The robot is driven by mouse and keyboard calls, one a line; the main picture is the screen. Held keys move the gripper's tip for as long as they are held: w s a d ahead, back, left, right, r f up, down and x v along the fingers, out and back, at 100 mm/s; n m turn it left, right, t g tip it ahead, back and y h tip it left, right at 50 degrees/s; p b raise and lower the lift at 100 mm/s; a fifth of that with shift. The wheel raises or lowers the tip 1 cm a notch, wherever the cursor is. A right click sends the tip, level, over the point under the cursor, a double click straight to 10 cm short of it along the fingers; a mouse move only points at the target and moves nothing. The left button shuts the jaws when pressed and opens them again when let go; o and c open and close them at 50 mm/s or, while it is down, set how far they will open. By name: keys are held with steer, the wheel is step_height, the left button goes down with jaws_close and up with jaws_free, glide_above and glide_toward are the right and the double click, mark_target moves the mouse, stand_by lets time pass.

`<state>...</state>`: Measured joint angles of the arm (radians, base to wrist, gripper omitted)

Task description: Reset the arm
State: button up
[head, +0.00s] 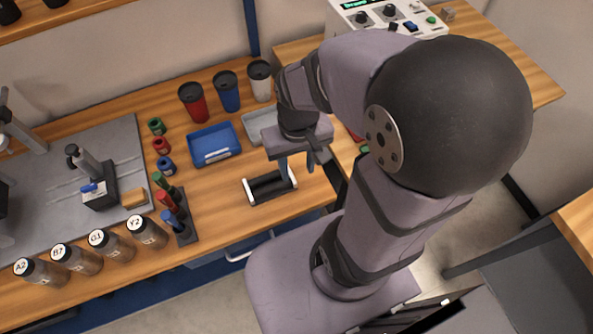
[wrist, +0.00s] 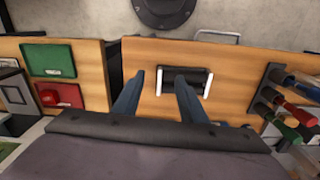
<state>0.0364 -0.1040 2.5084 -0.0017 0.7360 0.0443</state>
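My gripper (head: 297,165) is above the wooden bench (head: 215,225), close to a small black roller or bar held between two white end brackets (head: 270,186). In the wrist view, my gripper's two blue-grey fingers (wrist: 158,97) stand apart with a clear gap between them, and nothing is held. The black bar between its white brackets (wrist: 183,82) shows beyond the fingertips, on the bench. My arm fills the right half of the head view and hides part of the bench behind it.
A blue tray (head: 213,146) and a grey tray (head: 258,124) lie behind the bar. Red (head: 193,103), blue (head: 226,91) and white cups stand at the back. A rack of colored-handled tools (head: 176,216) and several labelled jars (head: 94,249) stand left. A control box (head: 385,14) is behind my arm.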

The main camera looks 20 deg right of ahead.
steer(key=shift+s+a+f+n, duration=0.25)
steer(key=shift+s+a+n, duration=0.25)
steer(key=shift+s, duration=0.15)
steer(key=shift+r, duration=0.15)
stand_by(0.9)
